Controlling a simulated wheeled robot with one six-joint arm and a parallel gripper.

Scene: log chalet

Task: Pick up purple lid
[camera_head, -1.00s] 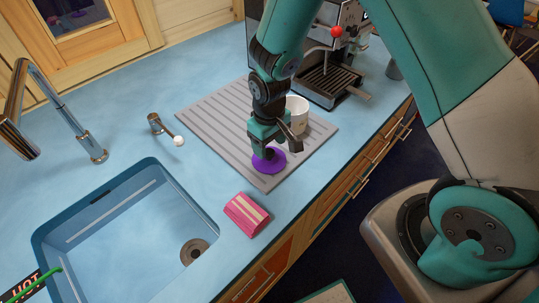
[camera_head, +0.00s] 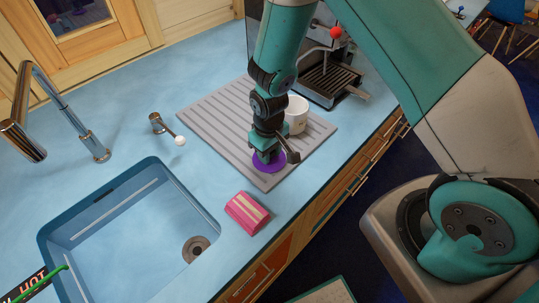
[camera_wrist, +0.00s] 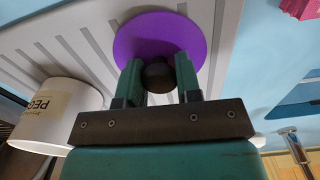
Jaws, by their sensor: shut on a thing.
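The purple lid (camera_head: 268,166) is a flat round disc with a dark knob, on the front part of the grey ribbed drying mat (camera_head: 215,118). In the wrist view the lid (camera_wrist: 160,33) lies flat against the ribs, as far as I can tell. My gripper (camera_head: 266,152) points down over it. In the wrist view my gripper (camera_wrist: 158,75) has its two fingers on either side of the dark knob (camera_wrist: 158,76), shut on it. The head view hides the knob behind the gripper.
A white cup (camera_head: 296,115) stands on the mat close to my gripper and also shows in the wrist view (camera_wrist: 55,112). A pink striped block (camera_head: 246,213) lies near the sink (camera_head: 120,235). A coffee machine (camera_head: 335,70) stands behind. The counter's edge runs along the right.

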